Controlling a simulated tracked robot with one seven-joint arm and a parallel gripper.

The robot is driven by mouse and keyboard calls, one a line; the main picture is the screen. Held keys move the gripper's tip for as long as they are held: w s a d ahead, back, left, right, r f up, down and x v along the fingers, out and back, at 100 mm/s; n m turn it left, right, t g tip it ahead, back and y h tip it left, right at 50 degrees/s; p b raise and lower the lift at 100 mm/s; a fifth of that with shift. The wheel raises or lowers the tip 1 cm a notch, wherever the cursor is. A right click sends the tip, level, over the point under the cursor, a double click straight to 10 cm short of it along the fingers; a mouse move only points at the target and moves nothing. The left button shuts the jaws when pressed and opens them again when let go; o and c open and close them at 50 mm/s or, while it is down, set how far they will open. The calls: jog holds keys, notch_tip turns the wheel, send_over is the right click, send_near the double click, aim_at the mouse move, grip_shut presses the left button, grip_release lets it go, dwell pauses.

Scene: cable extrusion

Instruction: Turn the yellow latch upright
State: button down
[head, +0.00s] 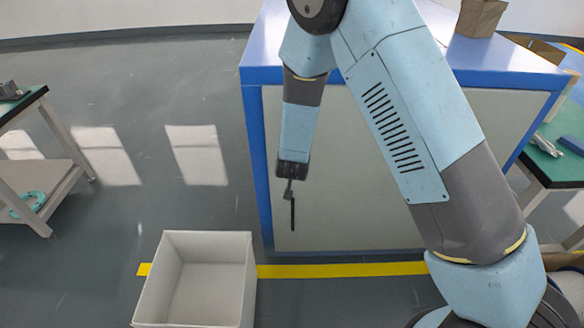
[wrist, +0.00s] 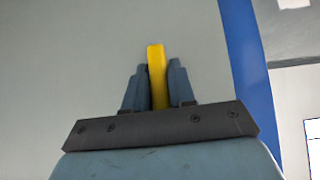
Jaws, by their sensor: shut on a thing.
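The yellow latch (wrist: 156,58) shows in the wrist view as a narrow bar between the two fingers of my gripper (wrist: 157,76). The fingers are closed on its sides, and its tip sticks out past them. A thin dark upright strip (head: 293,214) shows just below the gripper.
An open white box (head: 205,280) stands on the floor in front of the cabinet, at the lower left. A yellow floor line (head: 340,270) runs along the cabinet's foot. Tables stand at the left (head: 40,165) and right (head: 552,165). The floor left of the cabinet is clear.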

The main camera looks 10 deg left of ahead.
jog(key=shift+f, duration=0.1)
jog(key=c, duration=1)
grip_release()
jog(key=shift+c, duration=0.2)
jog(key=v, duration=1.3)
jog(key=shift+s+r, duration=0.25)
jog(key=shift+r, duration=0.05)
jog(key=shift+d, duration=0.1)
